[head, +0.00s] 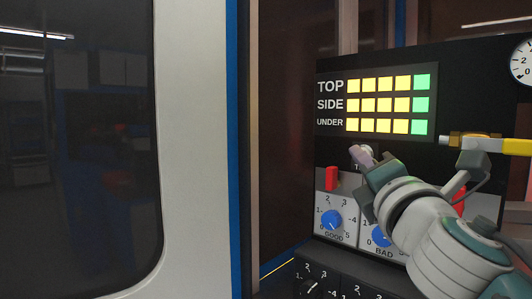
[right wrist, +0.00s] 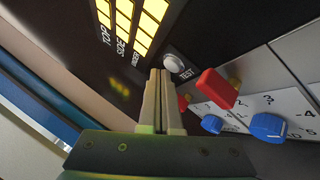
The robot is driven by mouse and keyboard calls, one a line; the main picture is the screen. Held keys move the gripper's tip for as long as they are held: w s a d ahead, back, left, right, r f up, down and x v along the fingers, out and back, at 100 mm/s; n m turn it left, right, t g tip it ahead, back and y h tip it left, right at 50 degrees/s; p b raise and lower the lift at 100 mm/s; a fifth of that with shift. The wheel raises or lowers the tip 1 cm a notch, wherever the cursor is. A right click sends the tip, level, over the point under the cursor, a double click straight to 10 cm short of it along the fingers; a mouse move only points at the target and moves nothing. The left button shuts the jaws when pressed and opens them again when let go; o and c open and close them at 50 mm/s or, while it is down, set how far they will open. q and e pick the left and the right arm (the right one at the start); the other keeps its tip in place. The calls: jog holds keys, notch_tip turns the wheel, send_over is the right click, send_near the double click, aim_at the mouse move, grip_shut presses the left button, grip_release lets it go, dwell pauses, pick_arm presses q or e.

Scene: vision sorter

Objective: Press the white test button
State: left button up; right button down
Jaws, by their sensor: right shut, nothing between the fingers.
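The white test button (right wrist: 174,63) is a round white knob on the dark panel, with the label TEST beside it in the right wrist view. In the head view a small part of the button (head: 367,150) shows just behind my right gripper (head: 358,153), which hides most of it and its label. My right gripper also shows in the right wrist view (right wrist: 158,74), shut and empty, with its fingertips close to the button. I cannot tell whether they touch it. My left gripper is not in view.
A lit display (head: 386,103) with TOP, SIDE and UNDER rows sits above the button. A red switch (head: 331,178) and blue dials GOOD (head: 331,220) and BAD (head: 380,236) lie below. A yellow and brass fitting (head: 478,142) is at right. A large white-framed window (head: 194,150) stands left.

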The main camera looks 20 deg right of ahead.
jog(key=shift+w+d, duration=0.15)
jog(key=shift+d, duration=0.25)
dwell(0.6)
dwell(0.3)
jog(key=shift+s+a, duration=0.35)
jog(key=shift+a, duration=0.45)
jog(key=shift+s+a, duration=0.3)
jog(key=shift+a, duration=0.45)
jog(key=shift+s+a, duration=0.35)
jog(key=shift+a, duration=0.45)
jog(key=shift+s+a, duration=0.3)
jog(key=shift+a, duration=0.45)
